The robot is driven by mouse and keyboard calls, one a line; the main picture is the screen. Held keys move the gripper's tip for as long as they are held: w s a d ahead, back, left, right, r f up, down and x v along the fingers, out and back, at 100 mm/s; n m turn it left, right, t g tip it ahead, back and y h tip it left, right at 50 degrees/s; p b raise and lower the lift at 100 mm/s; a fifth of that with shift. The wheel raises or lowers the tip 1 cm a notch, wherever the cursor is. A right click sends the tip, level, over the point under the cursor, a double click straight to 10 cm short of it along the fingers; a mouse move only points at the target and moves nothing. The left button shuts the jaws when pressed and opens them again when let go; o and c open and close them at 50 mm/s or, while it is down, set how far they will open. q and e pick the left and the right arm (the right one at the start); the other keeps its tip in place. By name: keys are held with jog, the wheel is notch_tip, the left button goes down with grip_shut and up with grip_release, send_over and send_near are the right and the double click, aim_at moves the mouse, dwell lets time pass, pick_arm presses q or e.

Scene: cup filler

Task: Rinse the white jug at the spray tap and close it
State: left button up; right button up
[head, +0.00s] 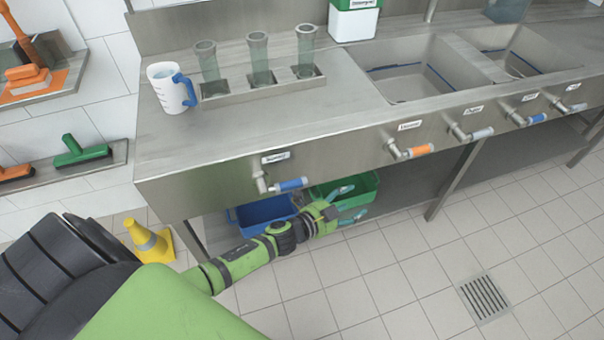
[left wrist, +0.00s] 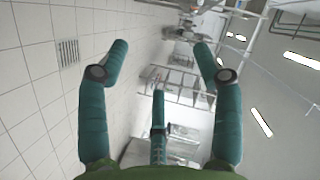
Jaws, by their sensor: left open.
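The white jug (head: 170,88) with a blue handle stands upright on the left end of the steel counter (head: 345,100), left of a rack of glass tubes. Several taps with coloured handles and labels line the counter's front: a blue one (head: 290,184) at the left, an orange one (head: 418,150), and more to the right. I cannot read which label marks the spray tap. My left gripper (head: 352,200) is open and empty, below the counter's front edge and near the blue-handled tap. In the left wrist view its fingers (left wrist: 160,65) are spread with nothing between them. My right gripper is not in view.
The tube rack (head: 225,97) stands beside the jug. Sinks (head: 410,85) lie to the right. A blue bin (head: 250,216) and a green bin (head: 368,184) sit under the counter. A yellow cone (head: 148,242) and a floor drain (head: 484,298) are on the tiled floor.

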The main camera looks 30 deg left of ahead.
pick_arm(q)
jog(key=d+r+m+g+h+b, duration=0.2)
jog(key=d+r+m+g+h, duration=0.4)
jog(key=d+r+m+h, duration=0.7)
jog(key=m+g+y+b, duration=0.4)
jog(key=m+g+y, duration=0.3)
jog(key=m+y, duration=1.05)
send_over(291, 181)
jog(key=d, duration=0.1)
jog(key=f+n+y, duration=0.1)
jog(key=s+f+n+y, duration=0.1)
jog(key=shift+d+f+y, duration=0.1)
jog(key=shift+f+y, duration=0.25)
jog(key=shift+f, duration=0.05)
jog(key=shift+a+f+t, duration=0.15)
jog(key=shift+a+t, duration=0.1)
jog(key=shift+t, duration=0.05)
jog(key=f, duration=0.1)
jog(key=f+p, duration=0.1)
jog(key=f, duration=0.3)
jog(key=shift+w+a+f, duration=0.2)
jog(key=shift+w+a, duration=0.15)
jog(key=shift+w, duration=0.05)
jog(key=shift+w+f, duration=0.1)
jog(key=shift+f, duration=0.45)
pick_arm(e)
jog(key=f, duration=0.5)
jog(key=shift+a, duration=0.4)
